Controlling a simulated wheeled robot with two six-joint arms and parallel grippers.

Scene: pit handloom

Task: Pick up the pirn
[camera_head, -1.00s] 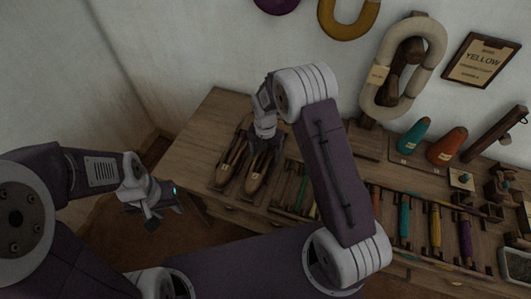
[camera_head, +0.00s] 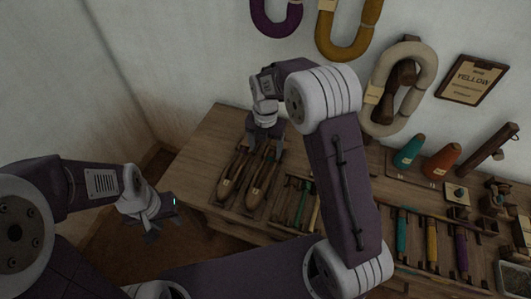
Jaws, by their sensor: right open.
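Several thin pirns lie in a row on the wooden table: a teal one (camera_head: 402,235), a yellow one (camera_head: 432,242), a purple one (camera_head: 462,252) and a green one (camera_head: 301,205) nearer the shuttles. My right gripper (camera_head: 264,140) is open and empty above the far ends of two wooden shuttles (camera_head: 259,183), left of the pirns. My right forearm hides the middle of the row. My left gripper (camera_head: 153,226) hangs over the floor, left of the table and away from the pirns; its jaw opening is unclear.
Teal (camera_head: 409,151) and orange (camera_head: 442,162) cones stand at the back right. A yellow sign (camera_head: 472,79) and yarn hanks (camera_head: 349,30) hang on the wall. Small wooden parts crowd the right end. The table's back left corner (camera_head: 219,122) is bare.

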